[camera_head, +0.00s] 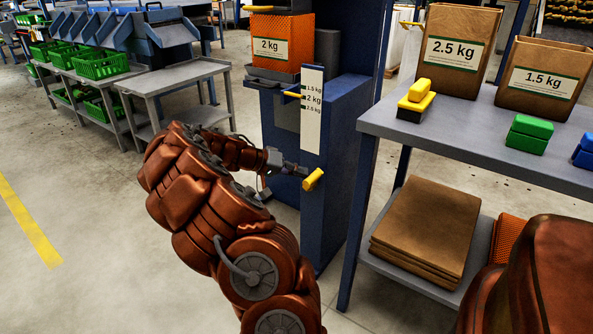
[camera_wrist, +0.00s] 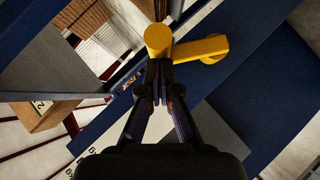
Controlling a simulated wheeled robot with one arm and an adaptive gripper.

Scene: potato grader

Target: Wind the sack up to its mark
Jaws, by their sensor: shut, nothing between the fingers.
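A white scale plate (camera_head: 313,135) on the post reads 1.5, 2 and 2.5 kg. A yellow pointer (camera_head: 291,94) meets its left edge close to the 2 kg line; the exact match is too small to tell. A yellow crank (camera_head: 313,180) sits low on the post. My gripper (camera_head: 302,171) is beside the crank. In the wrist view, my closed, empty fingertips (camera_wrist: 160,82) are right at the crank's round knob (camera_wrist: 158,40); contact is unclear.
A grey bench (camera_head: 420,120) at right holds paper sacks marked 2.5 kg (camera_head: 455,45) and 1.5 kg (camera_head: 545,75), plus yellow, green and blue blocks. Folded brown sacks (camera_head: 425,225) lie on its lower shelf. A grey table (camera_head: 175,80) stands at left; the left floor is clear.

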